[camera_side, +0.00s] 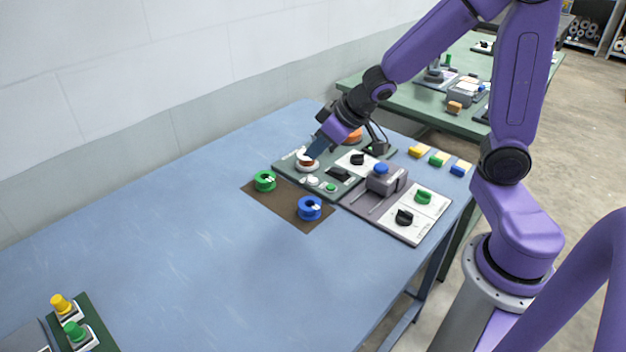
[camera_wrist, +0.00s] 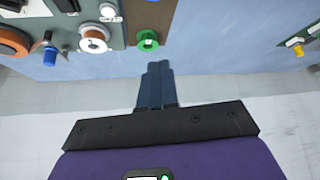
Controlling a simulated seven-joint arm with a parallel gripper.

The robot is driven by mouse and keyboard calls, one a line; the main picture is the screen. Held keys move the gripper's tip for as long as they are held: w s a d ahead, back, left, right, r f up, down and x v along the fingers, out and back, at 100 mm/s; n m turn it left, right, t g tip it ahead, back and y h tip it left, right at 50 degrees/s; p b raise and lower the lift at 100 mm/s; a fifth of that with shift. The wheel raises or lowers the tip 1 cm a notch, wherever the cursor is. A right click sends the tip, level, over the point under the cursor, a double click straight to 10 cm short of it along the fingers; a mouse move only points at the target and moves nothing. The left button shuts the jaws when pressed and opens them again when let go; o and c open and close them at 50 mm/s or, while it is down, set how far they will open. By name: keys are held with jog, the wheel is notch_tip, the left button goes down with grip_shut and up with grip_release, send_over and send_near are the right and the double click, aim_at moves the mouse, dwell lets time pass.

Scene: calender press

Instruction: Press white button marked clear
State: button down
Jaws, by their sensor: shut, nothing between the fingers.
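A small white round button (camera_side: 312,181) sits on the front edge of the dark green panel (camera_side: 290,166) in the side view, left of a small green button. A white button (camera_wrist: 108,10) with a small label beside it also shows at the top of the wrist view; the lettering is too small to read. My gripper (camera_side: 310,154) is shut and empty, its dark blue fingers pointing down near the white-and-copper spool, behind the white button. In the wrist view the closed fingertips (camera_wrist: 160,66) are apart from the button, to its lower right.
The white-and-copper spool (camera_side: 307,163) stands on the panel close to my fingers. A green spool (camera_side: 265,181) and a blue spool (camera_side: 310,208) are on a brown mat (camera_side: 285,211). A grey unit with a blue button (camera_side: 381,169) is to the right.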

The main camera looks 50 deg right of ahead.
jog(key=w+d+f+m+y, duration=0.1)
jog(key=w+d+f+m, duration=0.1)
jog(key=w+d, duration=0.25)
jog(key=m+y, duration=0.2)
jog(key=m, duration=0.1)
send_over(317, 179)
jog(key=shift+a+f+t, duration=0.1)
jog(key=shift+f+t, duration=0.2)
jog(key=shift+f, duration=0.55)
jog(key=shift+f, duration=4.4)
jog(key=shift+f, duration=0.2)
jog(key=shift+f, duration=0.2)
